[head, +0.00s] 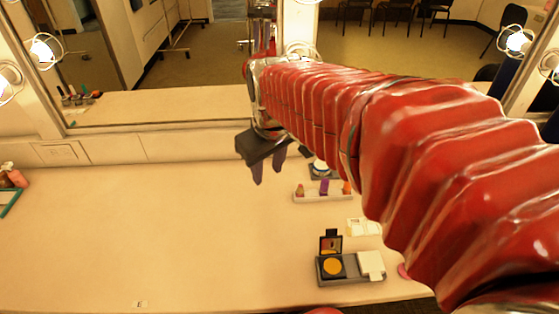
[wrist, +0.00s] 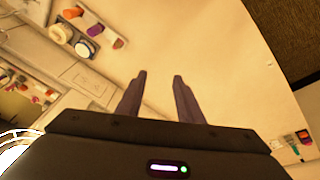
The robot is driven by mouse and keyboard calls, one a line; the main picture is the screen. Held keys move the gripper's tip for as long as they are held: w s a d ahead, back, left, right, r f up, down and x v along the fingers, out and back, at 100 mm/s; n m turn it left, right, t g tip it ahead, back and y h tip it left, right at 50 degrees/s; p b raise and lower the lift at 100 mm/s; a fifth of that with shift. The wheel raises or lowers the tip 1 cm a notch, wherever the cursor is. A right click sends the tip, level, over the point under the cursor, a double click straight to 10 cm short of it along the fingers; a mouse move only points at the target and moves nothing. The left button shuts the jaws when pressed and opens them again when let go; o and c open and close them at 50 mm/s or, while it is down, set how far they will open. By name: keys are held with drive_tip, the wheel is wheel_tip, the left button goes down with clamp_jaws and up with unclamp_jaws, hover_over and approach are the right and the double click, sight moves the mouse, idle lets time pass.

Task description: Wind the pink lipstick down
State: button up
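My gripper (head: 268,172) hangs above the back of the counter, fingers pointing down, left of a small white holder (head: 322,196). In the wrist view my gripper (wrist: 164,78) has its two dark fingers apart with only bare counter between them. The holder carries a few small upright items, among them a purple one (head: 324,187) and an orange-red one (head: 346,188). I cannot make out which, if any, is the pink lipstick. A pink round object (head: 403,271) shows partly beside my arm at the front right; I cannot tell what it is.
A grey tray (head: 337,283) with an open compact stands at the front right. A white-and-blue jar (head: 320,168) sits behind the holder. A pink bottle (head: 16,178) stands at the far left. The mirror (head: 180,105) runs along the back. The left and middle counter is clear.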

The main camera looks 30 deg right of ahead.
drive_tip(key=w+d+f+n+g, duration=0.1)
drive_tip(key=w+d+f+g, duration=0.1)
drive_tip(key=w+d+f, duration=0.45)
drive_tip(key=n+g, duration=0.1)
hover_over(301, 186)
wheel_tip(301, 186, down, 5)
drive_tip(key=shift+r+y, duration=0.2)
drive_tip(key=shift+y, duration=0.1)
drive_tip(key=shift+f, duration=0.15)
wheel_tip(301, 186, down, 12)
drive_tip(key=shift+r, duration=0.15)
drive_tip(key=shift+c, duration=0.7)
clamp_jaws()
